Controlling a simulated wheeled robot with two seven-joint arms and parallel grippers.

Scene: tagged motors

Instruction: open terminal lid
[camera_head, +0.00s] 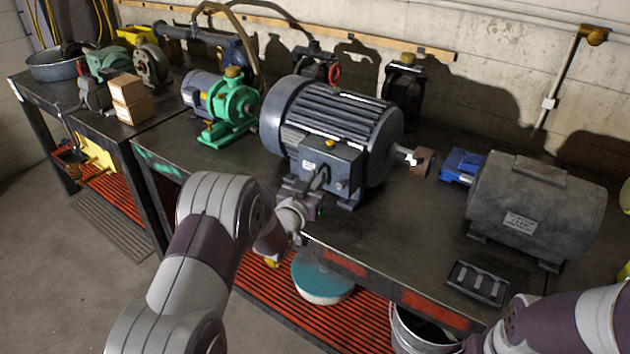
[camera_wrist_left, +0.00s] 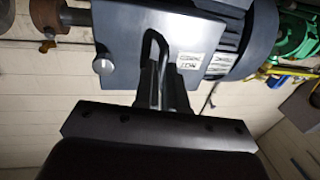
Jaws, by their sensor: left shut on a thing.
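The large dark grey motor (camera_head: 335,115) stands on the bench with a box-shaped terminal box (camera_head: 343,172) on its near side. The terminal lid (camera_wrist_left: 118,62) carries a U-shaped handle (camera_wrist_left: 156,42) and a round screw head. My left gripper (camera_head: 314,186) is at the handle; in the wrist view its fingers (camera_wrist_left: 163,82) are shut on it. The fingers hide the lower part of the handle. I see no clear gap at the lid's edge. My right arm enters at the lower right, and its gripper is not visible.
A dark grey cylinder-shaped machine (camera_head: 535,205) and a black tray (camera_head: 478,282) are on the bench to the right. A green pump (camera_head: 233,105) stands left of the motor. A brown coupling (camera_head: 422,162) sits at the shaft. Bare bench top lies in front of the shaft.

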